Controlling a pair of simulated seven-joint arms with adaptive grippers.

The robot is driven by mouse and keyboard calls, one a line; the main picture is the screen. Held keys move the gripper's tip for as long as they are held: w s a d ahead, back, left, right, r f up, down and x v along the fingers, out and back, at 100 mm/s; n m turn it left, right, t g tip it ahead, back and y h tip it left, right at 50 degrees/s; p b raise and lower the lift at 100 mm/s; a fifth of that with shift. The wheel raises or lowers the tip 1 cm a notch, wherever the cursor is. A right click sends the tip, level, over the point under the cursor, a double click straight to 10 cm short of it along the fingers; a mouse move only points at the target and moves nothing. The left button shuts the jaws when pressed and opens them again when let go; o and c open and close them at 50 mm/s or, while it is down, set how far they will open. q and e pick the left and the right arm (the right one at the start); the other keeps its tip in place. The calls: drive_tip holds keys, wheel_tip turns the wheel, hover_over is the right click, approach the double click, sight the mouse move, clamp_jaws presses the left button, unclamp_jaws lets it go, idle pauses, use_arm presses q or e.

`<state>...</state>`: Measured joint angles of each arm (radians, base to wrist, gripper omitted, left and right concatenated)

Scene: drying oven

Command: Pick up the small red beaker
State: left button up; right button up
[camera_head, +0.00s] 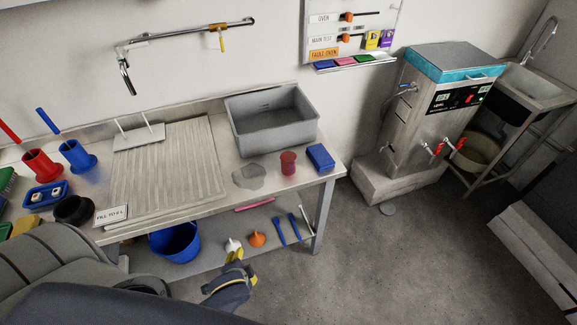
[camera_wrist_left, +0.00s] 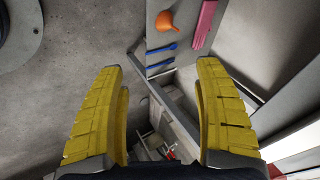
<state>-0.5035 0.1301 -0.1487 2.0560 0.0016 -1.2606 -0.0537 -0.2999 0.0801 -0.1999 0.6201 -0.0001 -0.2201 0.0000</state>
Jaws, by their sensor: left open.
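The small red beaker (camera_head: 288,163) stands upright near the right end of the bench top (camera_head: 215,178), between a grey patch and a blue box. My left gripper (camera_head: 240,263) is in front of the bench, lower in the picture than the beaker and well apart from it. In the left wrist view my left gripper (camera_wrist_left: 160,105) has its yellow fingers wide apart with nothing held between them. I cannot make out the beaker in that view. My right gripper is not in view.
A grey basin (camera_head: 270,138) stands behind the beaker and a blue box (camera_head: 320,157) right beside it. A larger red container (camera_head: 42,165) stands far left. The lower shelf holds a blue bucket (camera_head: 175,242), an orange funnel (camera_head: 258,239) and blue tools. Floor at right is open.

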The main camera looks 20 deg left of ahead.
sight(285, 163)
use_arm(q)
drive_tip(key=w+d+r+m+t+h, duration=0.1)
drive_tip(key=w+r+m+t, duration=0.1)
drive_tip(key=w+r+m, duration=0.55)
drive_tip(key=w+r+m+t+h, duration=0.2)
drive_tip(key=w+r+m+t, duration=0.1)
drive_tip(key=r+m, duration=0.85)
drive_tip(key=w+d+r+m+t+h, duration=0.1)
drive_tip(key=w+r+m+t, duration=0.1)
drive_tip(key=w+r+m, duration=0.6)
drive_tip(key=w+f, duration=0.1)
drive_tip(key=w, duration=0.1)
drive_tip(key=w+f+m, duration=0.1)
drive_tip(key=w, duration=0.2)
drive_tip(key=w+d+f+m, duration=0.1)
drive_tip(key=w, duration=0.2)
drive_tip(key=shift+w+f, duration=0.1)
drive_tip(key=shift+f, duration=0.05)
drive_tip(key=shift+x, duration=2.7)
drive_tip(key=shift+a, duration=0.1)
drive_tip(key=c, duration=1)
